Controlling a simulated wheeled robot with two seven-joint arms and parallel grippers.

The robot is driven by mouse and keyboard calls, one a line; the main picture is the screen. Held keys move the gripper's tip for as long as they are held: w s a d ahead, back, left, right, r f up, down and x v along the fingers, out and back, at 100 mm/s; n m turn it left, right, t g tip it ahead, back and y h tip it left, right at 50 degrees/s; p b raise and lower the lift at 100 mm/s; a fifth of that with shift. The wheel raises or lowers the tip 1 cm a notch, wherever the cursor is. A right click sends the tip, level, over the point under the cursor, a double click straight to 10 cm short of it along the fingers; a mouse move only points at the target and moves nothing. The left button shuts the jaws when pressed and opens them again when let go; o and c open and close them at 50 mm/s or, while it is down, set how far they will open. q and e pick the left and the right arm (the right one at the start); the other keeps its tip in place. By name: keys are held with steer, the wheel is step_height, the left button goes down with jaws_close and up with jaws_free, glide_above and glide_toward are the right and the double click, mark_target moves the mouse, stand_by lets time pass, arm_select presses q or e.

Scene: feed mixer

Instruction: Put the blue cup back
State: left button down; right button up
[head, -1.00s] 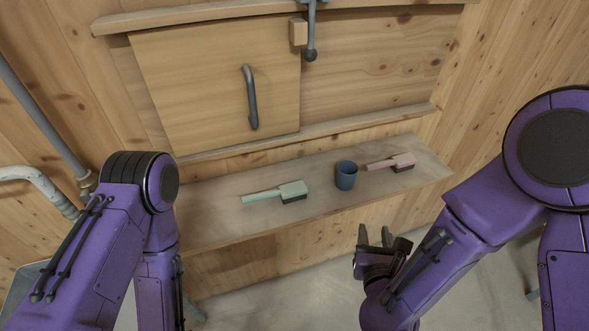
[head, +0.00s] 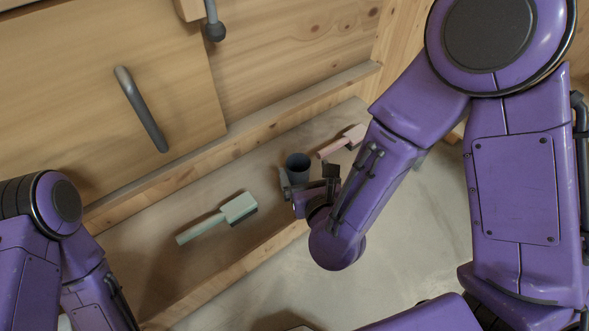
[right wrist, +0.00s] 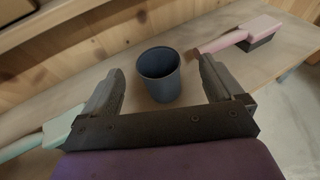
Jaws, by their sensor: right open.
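The blue cup (head: 298,167) stands upright on the wooden shelf (head: 150,222), between two brushes. In the right wrist view the cup (right wrist: 159,74) sits ahead of and between the open fingers of my right gripper (right wrist: 159,90), with a gap on both sides; I see no contact. In the head view my right gripper (head: 308,184) is right at the near side of the cup and partly covers its lower part. My left arm shows at the lower left of the head view, but its gripper is out of view.
A green brush (head: 222,218) lies left of the cup and a pink brush (head: 343,141) lies to its right, close to my right gripper. A wooden panel with a grey handle (head: 140,109) rises behind the shelf. A ledge (head: 250,132) runs along the shelf's back.

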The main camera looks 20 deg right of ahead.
mark_target(296, 157)
steer(key=b, duration=0.3)
steer(key=shift+a+f, duration=0.1)
steer(key=shift+a, duration=0.15)
steer(key=p+x, duration=0.2)
steer(key=x, duration=0.5)
steer(key=shift+w+f, duration=0.1)
steer(key=shift+f, duration=0.1)
steer(key=c, duration=1)
arm_select(q)
steer(key=shift+s+f, duration=1.1)
steer(key=shift+f, duration=0.15)
arm_select(e)
steer(key=shift+c, duration=0.7)
